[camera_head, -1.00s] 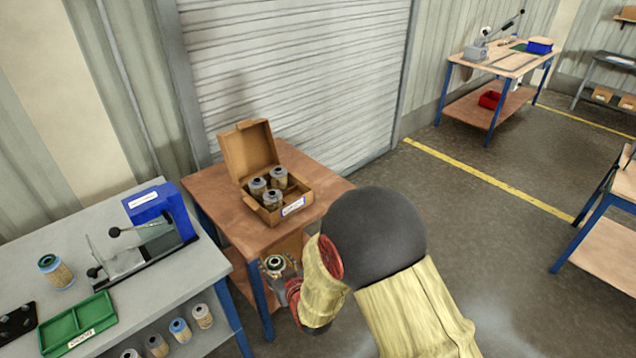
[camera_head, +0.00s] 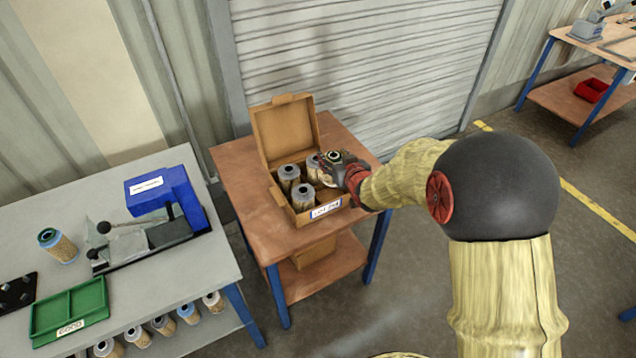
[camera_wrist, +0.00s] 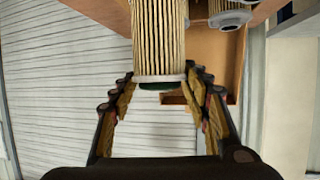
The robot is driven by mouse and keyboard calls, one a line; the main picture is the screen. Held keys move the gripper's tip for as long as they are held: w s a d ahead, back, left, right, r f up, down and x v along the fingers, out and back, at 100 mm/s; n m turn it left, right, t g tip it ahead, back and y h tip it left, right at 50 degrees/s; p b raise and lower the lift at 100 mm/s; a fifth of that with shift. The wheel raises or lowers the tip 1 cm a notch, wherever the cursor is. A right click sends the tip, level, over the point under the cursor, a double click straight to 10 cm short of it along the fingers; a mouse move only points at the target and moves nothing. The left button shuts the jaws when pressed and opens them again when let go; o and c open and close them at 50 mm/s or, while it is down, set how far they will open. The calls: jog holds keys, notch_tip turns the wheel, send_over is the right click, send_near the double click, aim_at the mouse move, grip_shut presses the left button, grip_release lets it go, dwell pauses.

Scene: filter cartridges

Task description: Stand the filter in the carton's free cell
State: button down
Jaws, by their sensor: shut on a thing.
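My gripper (camera_head: 340,165) is shut on a filter (camera_wrist: 158,42), a pleated tan cartridge with a pale end ring and dark green end. In the head view the held filter (camera_head: 333,157) shows only its dark-ringed top, over the right side of the open carton (camera_head: 275,197). Three filters with grey tops stand in the carton: one at left (camera_head: 289,174), one in front (camera_head: 303,195) and one at the back (camera_head: 313,166), partly behind my gripper. The right cell is hidden by my gripper. I cannot tell whether the held filter is inside the carton walls.
The carton's raised lid (camera_head: 285,128) stands behind it on a brown table (camera_head: 250,215). A grey bench (camera_head: 105,240) at left holds a blue box fixture (camera_head: 165,190), a single filter (camera_head: 58,245) and a green tray (camera_head: 70,310). Several filters sit below the bench.

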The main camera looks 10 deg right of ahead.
aim_at(327, 180)
notch_tip(327, 180, down, 9)
jog(key=b, duration=0.2)
jog(key=shift+s+f+b, duration=0.1)
jog(key=shift+b, duration=0.25)
jog(key=shift+f, duration=0.1)
jog(key=c, duration=0.9)
grip_release()
